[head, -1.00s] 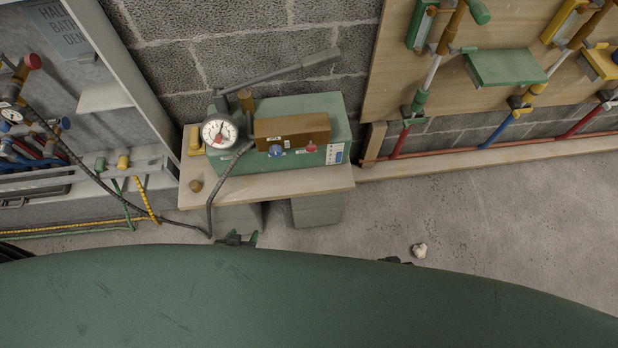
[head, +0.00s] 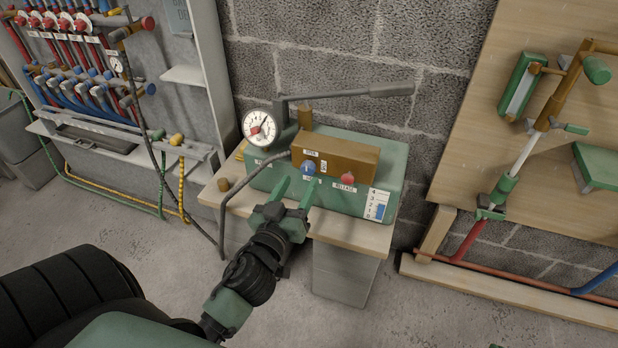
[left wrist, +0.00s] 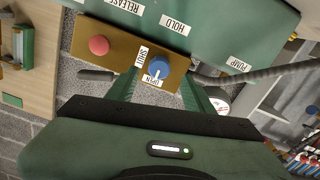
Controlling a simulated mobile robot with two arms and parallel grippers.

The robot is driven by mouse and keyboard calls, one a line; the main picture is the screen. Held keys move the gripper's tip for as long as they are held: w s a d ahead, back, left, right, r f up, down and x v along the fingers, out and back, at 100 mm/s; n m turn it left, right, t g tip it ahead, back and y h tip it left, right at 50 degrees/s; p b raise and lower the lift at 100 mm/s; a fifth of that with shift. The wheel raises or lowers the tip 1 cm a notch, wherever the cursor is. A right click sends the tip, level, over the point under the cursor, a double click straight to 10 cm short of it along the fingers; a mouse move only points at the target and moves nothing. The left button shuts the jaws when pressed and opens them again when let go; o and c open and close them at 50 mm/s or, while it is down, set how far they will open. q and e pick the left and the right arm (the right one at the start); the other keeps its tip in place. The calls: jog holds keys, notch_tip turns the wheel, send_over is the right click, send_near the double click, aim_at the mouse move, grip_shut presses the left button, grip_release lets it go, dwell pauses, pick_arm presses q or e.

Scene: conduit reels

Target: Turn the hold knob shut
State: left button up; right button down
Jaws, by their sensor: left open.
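The hold knob (head: 308,168) is a round blue knob on the front of the brown block (head: 335,153) of a green pump unit. In the left wrist view the blue knob (left wrist: 159,67) sits upside down beside the HOLD label, with SHUT and OPEN labels close to it. A pale mark on the knob appears to face OPEN. My left gripper (head: 295,186) is open in front of the pump, its fingertips just short of the knob. In the wrist view its two green fingers (left wrist: 160,86) lie either side of the knob, apparently not touching it. My right gripper is not in view.
A red release knob (head: 347,179) is close to the right of the blue one. A pressure gauge (head: 259,127), black hose and long pump lever (head: 350,93) are around the block. The unit stands on a wooden-topped bench (head: 350,232). A pipe board (head: 540,130) is at right.

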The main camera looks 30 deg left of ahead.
aim_at(307, 171)
pick_arm(q)
jog(key=shift+x, duration=2.35)
jog(key=shift+d, duration=0.1)
grip_shut()
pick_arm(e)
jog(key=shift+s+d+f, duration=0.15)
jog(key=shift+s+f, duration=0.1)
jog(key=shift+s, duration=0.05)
